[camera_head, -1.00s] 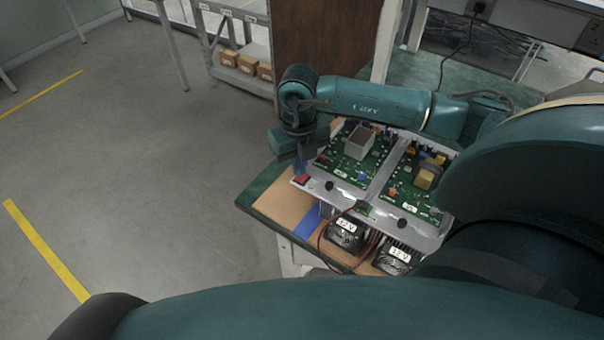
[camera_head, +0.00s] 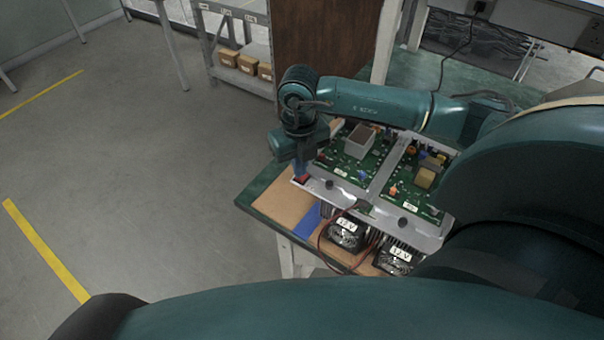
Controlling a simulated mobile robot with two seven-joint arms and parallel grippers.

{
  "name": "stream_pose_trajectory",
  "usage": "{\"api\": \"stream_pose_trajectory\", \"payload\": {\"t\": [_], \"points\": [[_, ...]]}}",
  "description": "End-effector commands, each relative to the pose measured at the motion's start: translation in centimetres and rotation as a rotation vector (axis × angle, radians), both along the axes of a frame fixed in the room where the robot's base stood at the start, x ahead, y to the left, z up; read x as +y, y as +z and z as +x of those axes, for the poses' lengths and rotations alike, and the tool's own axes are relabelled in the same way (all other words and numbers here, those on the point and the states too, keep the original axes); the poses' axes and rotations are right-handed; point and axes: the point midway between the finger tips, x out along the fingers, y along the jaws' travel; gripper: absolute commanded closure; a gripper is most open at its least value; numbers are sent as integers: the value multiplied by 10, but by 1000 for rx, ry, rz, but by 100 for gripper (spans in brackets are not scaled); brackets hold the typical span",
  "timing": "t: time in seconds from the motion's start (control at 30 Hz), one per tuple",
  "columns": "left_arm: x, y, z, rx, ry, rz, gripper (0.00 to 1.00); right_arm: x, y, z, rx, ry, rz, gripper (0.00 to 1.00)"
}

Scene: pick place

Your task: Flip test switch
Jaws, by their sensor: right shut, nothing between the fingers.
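The red test switch (camera_head: 301,181) is at the left front corner of a grey metal test fixture (camera_head: 345,191) that holds two green circuit boards. My right gripper (camera_head: 301,171) points down right at the switch, with its closed fingertips at or just above it. The fingers hold nothing and partly cover the switch. I cannot tell whether they touch it or which way the switch is tipped. My left gripper is not in view.
The fixture stands on a table with a tan top (camera_head: 279,201) and green edge. Two fans labelled 12 V (camera_head: 346,234) and loose wires sit in front. A shelf with small boxes (camera_head: 246,64) stands behind. Open floor lies to the left.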

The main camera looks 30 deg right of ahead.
Motion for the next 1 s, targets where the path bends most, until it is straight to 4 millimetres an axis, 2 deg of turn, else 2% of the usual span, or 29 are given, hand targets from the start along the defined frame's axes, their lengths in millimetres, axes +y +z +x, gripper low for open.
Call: {"api": "stream_pose_trajectory", "payload": {"t": [1.0], "points": [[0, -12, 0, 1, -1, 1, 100, 0, -14, 0, 1, 0, 0, 100]]}}
